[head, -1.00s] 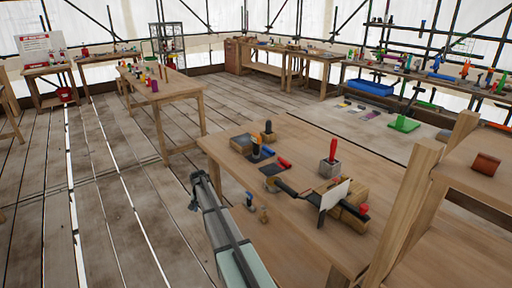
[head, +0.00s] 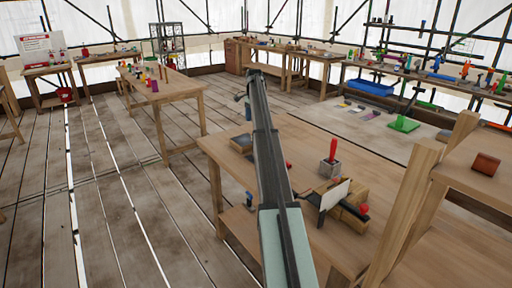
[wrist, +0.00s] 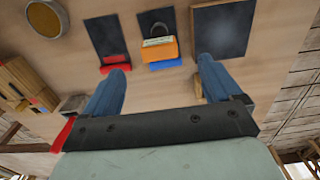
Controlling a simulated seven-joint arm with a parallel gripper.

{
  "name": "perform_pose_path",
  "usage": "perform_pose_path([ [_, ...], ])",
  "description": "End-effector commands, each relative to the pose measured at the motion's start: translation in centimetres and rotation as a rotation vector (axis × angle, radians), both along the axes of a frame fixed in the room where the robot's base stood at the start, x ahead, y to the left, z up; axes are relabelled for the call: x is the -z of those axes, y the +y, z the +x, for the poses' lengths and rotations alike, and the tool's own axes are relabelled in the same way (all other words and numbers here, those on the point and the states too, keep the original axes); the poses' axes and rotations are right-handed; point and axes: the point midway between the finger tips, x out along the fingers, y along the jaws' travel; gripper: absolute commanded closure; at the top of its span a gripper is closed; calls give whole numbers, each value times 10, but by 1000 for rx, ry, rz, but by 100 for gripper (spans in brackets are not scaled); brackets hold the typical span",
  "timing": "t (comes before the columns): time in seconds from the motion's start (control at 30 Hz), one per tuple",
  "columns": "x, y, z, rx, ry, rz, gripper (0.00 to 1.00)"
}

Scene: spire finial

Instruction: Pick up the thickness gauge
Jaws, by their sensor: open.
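My gripper (wrist: 162,68) is open, its two blue fingers spread wide and empty between them. In the wrist view, an orange and grey piece (wrist: 160,49) with a blue part lies on a dark plate just beyond the gap between the fingertips. A red piece (wrist: 114,62) on another dark plate lies beyond the left fingertip. I cannot tell for sure which item is the thickness gauge.
A dark square plate (wrist: 222,30) and a round brownish piece (wrist: 46,18) lie on the near workbench (head: 335,245). A grey block with a red handle (head: 330,160) and a wooden block with a white plate (head: 345,205) stand right of my arm. A wooden post (head: 405,210) rises at the right.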

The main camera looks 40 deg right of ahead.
Motion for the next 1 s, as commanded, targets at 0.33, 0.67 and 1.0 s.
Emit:
perform_pose_path([
  [0.33, 37, -1, -2, 2, 3, 3, 8],
  [0.67, 82, -1, -1, 2, 0, 1, 8],
  [1.0, 107, -5, -2, 2, 2, 2, 8],
])
